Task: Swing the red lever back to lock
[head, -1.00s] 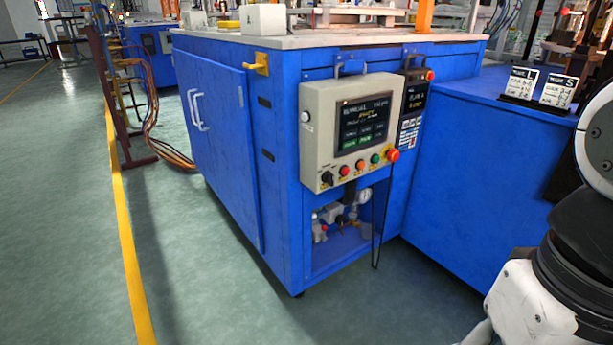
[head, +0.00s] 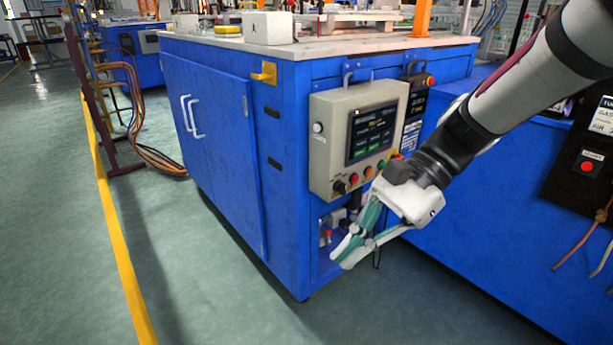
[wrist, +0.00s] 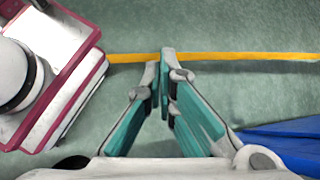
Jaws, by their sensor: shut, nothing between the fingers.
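In the head view a small red part (head: 327,233), which could be the red lever, shows among the pneumatic fittings in the low recess of the blue cabinet (head: 215,150). It is too small to tell its shape or position. My gripper (head: 341,257) is in front of that recess, pointing down and left, and hides much of the fittings. Its fingers are shut and empty. In the wrist view my gripper (wrist: 163,67) has its teal-padded fingers together above the floor, and no lever shows there.
A grey control box (head: 330,140) with a screen and coloured buttons juts from the cabinet just above my gripper. The green floor (head: 240,310) in front is clear, with a yellow line (head: 118,235) at left.

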